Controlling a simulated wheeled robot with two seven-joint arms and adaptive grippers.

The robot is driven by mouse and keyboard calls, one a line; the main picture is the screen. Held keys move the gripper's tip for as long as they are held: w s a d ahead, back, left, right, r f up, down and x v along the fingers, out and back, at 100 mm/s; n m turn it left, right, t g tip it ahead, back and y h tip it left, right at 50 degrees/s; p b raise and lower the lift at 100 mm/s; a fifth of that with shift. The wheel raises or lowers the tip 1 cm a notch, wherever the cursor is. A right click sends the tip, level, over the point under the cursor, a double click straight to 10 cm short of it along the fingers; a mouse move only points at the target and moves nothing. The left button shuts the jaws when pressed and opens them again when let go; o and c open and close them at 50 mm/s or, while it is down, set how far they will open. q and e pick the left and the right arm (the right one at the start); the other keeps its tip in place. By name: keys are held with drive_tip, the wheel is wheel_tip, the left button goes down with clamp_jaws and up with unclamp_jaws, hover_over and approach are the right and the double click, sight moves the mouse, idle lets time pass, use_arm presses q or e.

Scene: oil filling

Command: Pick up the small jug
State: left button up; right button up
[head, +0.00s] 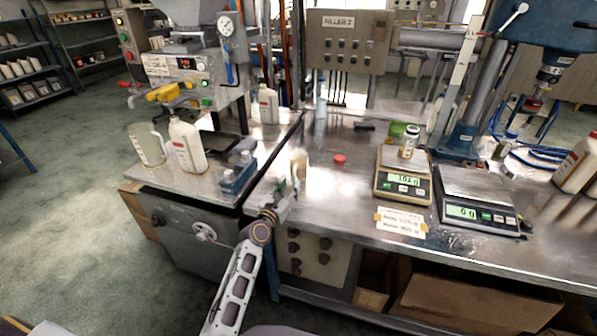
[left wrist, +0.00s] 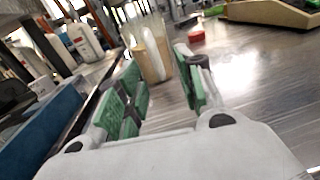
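The small jug (head: 300,163), pale and see-through with beige contents, stands upright on the steel bench near its left end. My left gripper (head: 285,192) is just in front of it, low over the bench edge. In the left wrist view the small jug (left wrist: 151,52) stands just beyond the green-padded fingertips of my left gripper (left wrist: 158,88). The fingers are spread apart with nothing between them. Part of the jug's right side is close to the right finger; I cannot tell if they touch. My right gripper is not in view.
A red cap (head: 340,159) lies right of the jug. On the left bench are a larger jug (head: 148,144), a white bottle (head: 187,146) and a blue crate (head: 238,174).

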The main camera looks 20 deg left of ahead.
sight(294, 178)
use_arm(q)
drive_tip(key=shift+w, duration=0.1)
drive_tip(key=shift+w+r, duration=0.15)
drive_tip(key=shift+w, duration=0.6)
drive_tip(key=shift+w+r, duration=0.15)
drive_tip(key=shift+w, duration=0.55)
drive_tip(key=shift+w+d, duration=0.2)
drive_tip(key=shift+w, duration=0.85)
clamp_jaws()
